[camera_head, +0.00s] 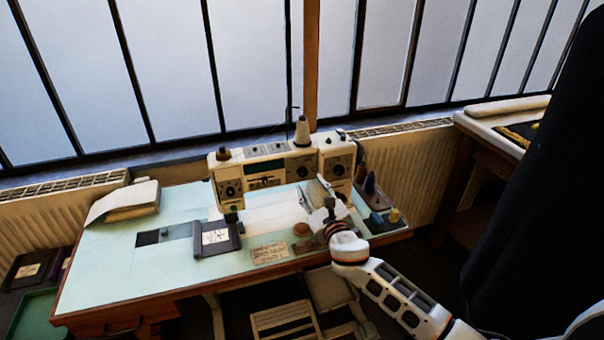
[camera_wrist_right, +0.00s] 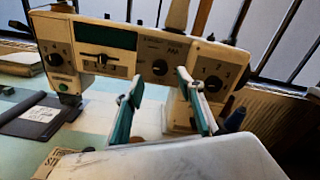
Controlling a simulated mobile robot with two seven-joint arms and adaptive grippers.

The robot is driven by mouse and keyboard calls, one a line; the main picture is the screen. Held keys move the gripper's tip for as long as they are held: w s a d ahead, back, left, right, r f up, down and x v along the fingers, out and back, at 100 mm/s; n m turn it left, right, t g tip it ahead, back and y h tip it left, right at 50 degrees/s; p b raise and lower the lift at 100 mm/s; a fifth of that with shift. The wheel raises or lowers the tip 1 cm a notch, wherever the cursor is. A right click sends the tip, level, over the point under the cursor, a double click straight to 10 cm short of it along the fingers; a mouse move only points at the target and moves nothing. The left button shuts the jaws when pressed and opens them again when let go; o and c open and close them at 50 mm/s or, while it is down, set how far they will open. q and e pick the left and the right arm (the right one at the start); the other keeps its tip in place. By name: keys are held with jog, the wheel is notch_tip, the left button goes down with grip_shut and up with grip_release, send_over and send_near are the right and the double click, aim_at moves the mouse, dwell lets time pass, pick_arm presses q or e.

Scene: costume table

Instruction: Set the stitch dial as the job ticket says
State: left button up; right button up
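A cream sewing machine (camera_head: 265,172) stands on the pale green table, with several dark dials. In the right wrist view, one dial (camera_wrist_right: 213,84) on the right column has the numbers 1, 2 and 3 around it. Another dial (camera_wrist_right: 160,68) is on the arm, and one (camera_wrist_right: 56,59) on the left head. Which is the stitch dial I cannot tell. A tan written card (camera_head: 269,253) lies at the table's front; a white paper (camera_head: 215,237) sits on a dark plate. Their writing is unreadable. My right gripper (camera_head: 322,190) is open and empty before the machine's right part. My left gripper is out of view.
A spool cone (camera_head: 302,131) stands on top of the machine. A tray with small bottles (camera_head: 370,185) is at the table's right end. Folded cloth (camera_head: 130,199) lies at the left. A dark hanging garment (camera_head: 535,200) fills the right side.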

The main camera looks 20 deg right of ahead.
aim_at(303, 173)
jog(key=shift+w+a+b, duration=0.1)
jog(key=shift+w+b, duration=0.3)
jog(key=shift+w, duration=2.7)
grip_shut()
